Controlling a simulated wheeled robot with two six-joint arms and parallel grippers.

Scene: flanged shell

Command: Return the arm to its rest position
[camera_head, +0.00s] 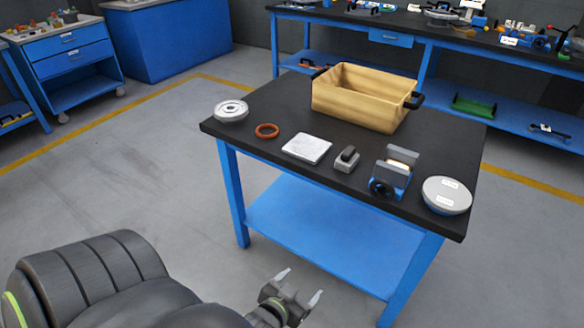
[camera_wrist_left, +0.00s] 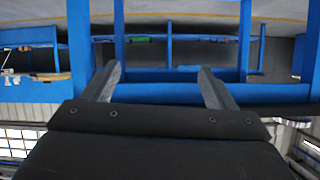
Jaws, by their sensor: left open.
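My left gripper (camera_head: 299,286) is open and empty. In the head view it hangs low over the floor, in front of the blue-legged table and apart from it. In the left wrist view its two fingers (camera_wrist_left: 158,85) stand well apart with nothing between them, and blue frame bars show beyond. My left arm (camera_head: 90,280) comes in from the lower left. My right gripper does not show in these views.
The black-topped table (camera_head: 270,100) holds a tan crate (camera_head: 350,97), a flanged disc (camera_head: 231,111), an orange ring (camera_head: 267,131), a white plate (camera_head: 307,148), a small grey block (camera_head: 346,160), a blue vise (camera_head: 391,173) and a round lidded part (camera_head: 447,195). The floor left of it is clear.

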